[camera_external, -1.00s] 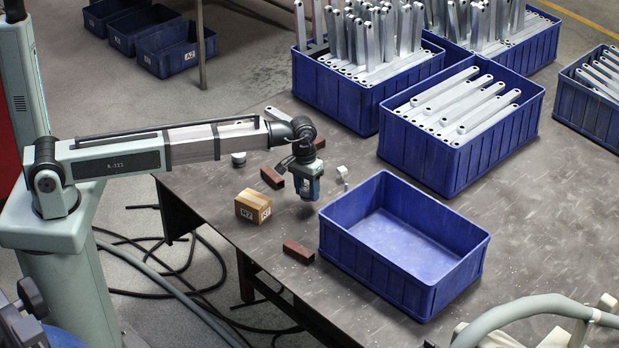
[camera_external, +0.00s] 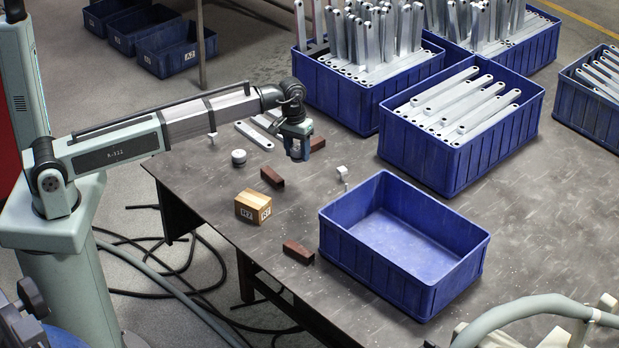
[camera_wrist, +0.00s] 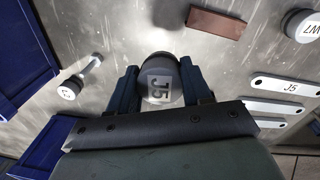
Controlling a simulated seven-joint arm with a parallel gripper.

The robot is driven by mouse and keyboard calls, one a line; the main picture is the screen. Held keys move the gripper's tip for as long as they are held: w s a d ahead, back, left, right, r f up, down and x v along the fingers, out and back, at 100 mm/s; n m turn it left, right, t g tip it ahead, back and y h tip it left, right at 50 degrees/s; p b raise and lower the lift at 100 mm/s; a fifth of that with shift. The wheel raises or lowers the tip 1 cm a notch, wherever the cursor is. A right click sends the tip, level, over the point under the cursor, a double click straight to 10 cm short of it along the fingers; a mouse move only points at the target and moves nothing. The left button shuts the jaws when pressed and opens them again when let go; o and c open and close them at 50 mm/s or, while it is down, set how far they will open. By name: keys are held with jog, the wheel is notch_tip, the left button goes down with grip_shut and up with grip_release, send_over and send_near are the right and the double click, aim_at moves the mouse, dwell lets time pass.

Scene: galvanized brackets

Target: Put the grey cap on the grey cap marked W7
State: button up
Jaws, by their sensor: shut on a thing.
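My gripper (camera_external: 298,152) is shut on a grey cap (camera_wrist: 161,84) marked J5. In the wrist view the cap sits between the two dark fingers with its marked face showing. In the outside view the fingers hide most of it, and its height above the table is hard to judge. The grey cap marked W7 (camera_wrist: 301,26) is at the upper right edge of the wrist view, apart from my gripper. In the outside view a pale round cap (camera_external: 238,157) stands on the table left of my gripper; its mark is not readable there.
Flat metal plates (camera_external: 255,136), one marked J5 in the wrist view (camera_wrist: 289,88), lie near my gripper. Brown blocks (camera_external: 272,177), a cardboard box (camera_external: 253,206) and a small white piece (camera_external: 342,172) are around. An empty blue bin (camera_external: 335,255) stands at front right; filled bins (camera_external: 425,165) stand behind.

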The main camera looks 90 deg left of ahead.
jog(key=s+a+r+n, duration=0.1)
jog(key=s+a+r, duration=0.1)
jog(key=s+a, duration=0.5)
jog(key=r+m, duration=0.1)
jog(key=m, duration=0.1)
send_over(245, 155)
jog(key=shift+s+f, duration=0.15)
jog(key=shift+f, duration=4.55)
jog(key=shift+f, duration=0.15)
jog(key=o, duration=1.1)
jog(key=r, duration=1.2)
jog(key=shift+s+a+r, duration=0.15)
jog(key=shift+s+a, duration=0.05)
jog(key=shift+s, duration=0.15)
